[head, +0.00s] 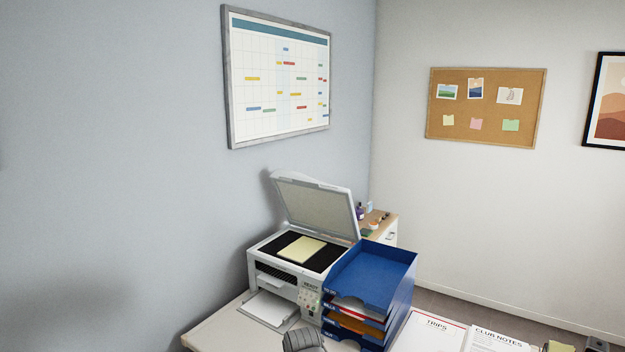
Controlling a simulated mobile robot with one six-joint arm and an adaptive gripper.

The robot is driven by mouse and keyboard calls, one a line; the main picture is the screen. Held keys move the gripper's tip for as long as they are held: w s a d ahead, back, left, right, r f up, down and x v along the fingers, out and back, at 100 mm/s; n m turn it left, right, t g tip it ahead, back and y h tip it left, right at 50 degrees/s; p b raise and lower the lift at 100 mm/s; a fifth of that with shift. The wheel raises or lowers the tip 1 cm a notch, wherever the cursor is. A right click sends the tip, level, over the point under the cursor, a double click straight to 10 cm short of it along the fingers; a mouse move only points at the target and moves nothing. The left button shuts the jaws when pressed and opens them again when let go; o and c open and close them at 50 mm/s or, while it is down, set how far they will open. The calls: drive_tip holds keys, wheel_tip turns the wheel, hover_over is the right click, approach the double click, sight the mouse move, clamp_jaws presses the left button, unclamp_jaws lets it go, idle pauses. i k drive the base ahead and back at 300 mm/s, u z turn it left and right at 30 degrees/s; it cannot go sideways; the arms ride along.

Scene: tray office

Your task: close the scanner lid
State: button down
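The scanner (262,262) is a white machine on the desk, left of the blue tray stack. Its lid (316,206) stands open, hinged at the back and tilted up, with its pale underside facing forward. A pale yellow sheet or pad (301,249) lies on the black scanner bed (322,256). A small panel with buttons (310,300) is on the scanner's front. A grey rounded part, which looks like a piece of my arm, shows at the bottom edge in front of the scanner. No gripper fingers are visible.
A blue stacked letter tray (375,275) stands right against the scanner's right side. White paper (268,308) sticks out of the scanner's front. Papers (430,330) lie on the desk to the right. A wooden cabinet (386,222) with small items stands behind. The space above the lid is clear.

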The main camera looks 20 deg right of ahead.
sight(307, 202)
drive_tip(key=u, duration=0.1)
drive_tip(key=i, duration=0.95)
drive_tip(key=z, duration=0.05)
